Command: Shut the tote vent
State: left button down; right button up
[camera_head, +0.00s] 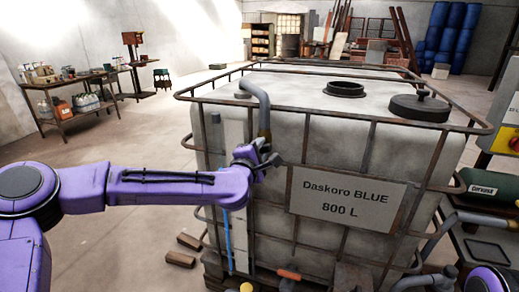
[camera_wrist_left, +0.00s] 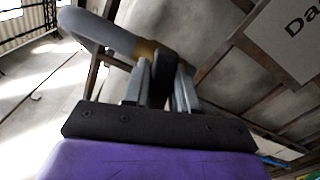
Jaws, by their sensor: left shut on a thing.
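The tote is a large grey-white tank (camera_head: 345,150) in a rusty bar cage, with a sign (camera_head: 345,199) reading "Daskoro BLUE 800 L". A grey bent vent pipe (camera_head: 259,96) comes off its top left and runs down the front; it also shows in the left wrist view (camera_wrist_left: 95,32). A brass-coloured part (camera_wrist_left: 146,50) sits at the pipe's lower end. My left gripper (camera_head: 262,160) is there, shut on a dark rounded handle (camera_wrist_left: 163,68) between its fingers. The fingers hide part of the handle, and I cannot tell its angle. My right gripper is not in view.
A dark open ring (camera_head: 345,89) and a dark lid (camera_head: 419,107) are on the tote's top. Cage bars run close around my left gripper. A green cylinder (camera_head: 488,186) and pipes stand at right. A bench with bottles (camera_head: 70,97) is at far left. The left floor is mostly clear.

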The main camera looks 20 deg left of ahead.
pick_arm(q)
jog(key=shift+f+m, duration=0.1)
jog(key=shift+m, duration=1.6)
jog(key=shift+f+m, duration=0.1)
jog(key=shift+m, duration=0.2)
jog(key=c, duration=1)
grip_release()
jog(key=shift+s, duration=0.1)
jog(key=shift+s, duration=0.35)
jog(key=s+b, duration=0.2)
jog(key=s, duration=0.7)
jog(key=shift+s+a, duration=0.15)
jog(key=shift+s, duration=0.2)
